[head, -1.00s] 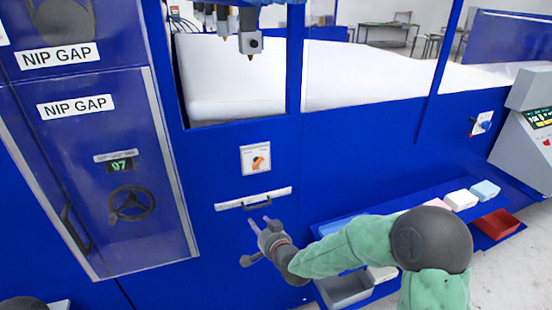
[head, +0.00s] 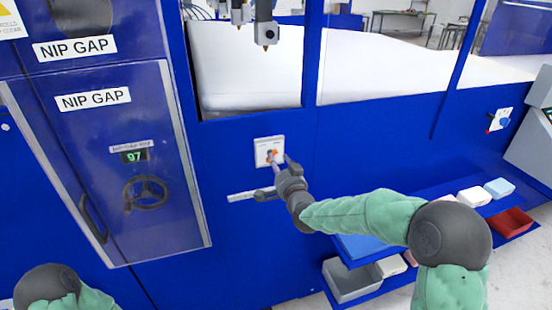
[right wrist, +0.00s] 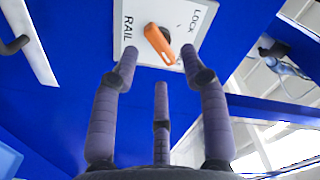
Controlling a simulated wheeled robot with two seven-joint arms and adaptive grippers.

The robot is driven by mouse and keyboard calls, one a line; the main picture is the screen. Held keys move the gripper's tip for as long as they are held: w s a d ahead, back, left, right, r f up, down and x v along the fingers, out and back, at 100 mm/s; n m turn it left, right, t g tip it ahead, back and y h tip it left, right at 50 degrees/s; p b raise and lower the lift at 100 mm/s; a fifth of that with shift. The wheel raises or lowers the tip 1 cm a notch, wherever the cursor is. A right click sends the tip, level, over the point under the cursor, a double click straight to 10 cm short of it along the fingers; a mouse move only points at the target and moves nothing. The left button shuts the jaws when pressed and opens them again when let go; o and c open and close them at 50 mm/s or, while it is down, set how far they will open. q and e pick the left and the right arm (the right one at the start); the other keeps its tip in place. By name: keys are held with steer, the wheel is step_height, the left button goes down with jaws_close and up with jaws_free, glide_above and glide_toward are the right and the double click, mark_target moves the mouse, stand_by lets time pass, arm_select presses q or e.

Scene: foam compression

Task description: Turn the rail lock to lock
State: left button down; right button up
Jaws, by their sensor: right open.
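The rail lock is a white plate (head: 269,151) on the blue machine front, with an orange lever (head: 273,154) on it. In the right wrist view the plate (right wrist: 184,14) carries the words RAIL and LOCK, and the orange lever (right wrist: 160,44) slants toward the lower right. My right gripper (head: 282,163) is open and empty, just in front of the plate. In the right wrist view its fingers (right wrist: 160,64) spread to either side below the lever, with one finger in the middle. No grip on the lever shows. My left gripper is out of view; only part of that arm shows at lower left.
The NIP GAP panel (head: 140,190) with a handwheel (head: 146,193) is to the left. A blue shelf with a grey bin (head: 350,284), a red tray (head: 512,223) and foam blocks is at lower right.

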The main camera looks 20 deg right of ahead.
mark_target(275, 157)
steer(key=shift+w+a, duration=0.1)
steer(key=shift+w, duration=1.55)
jaws_close()
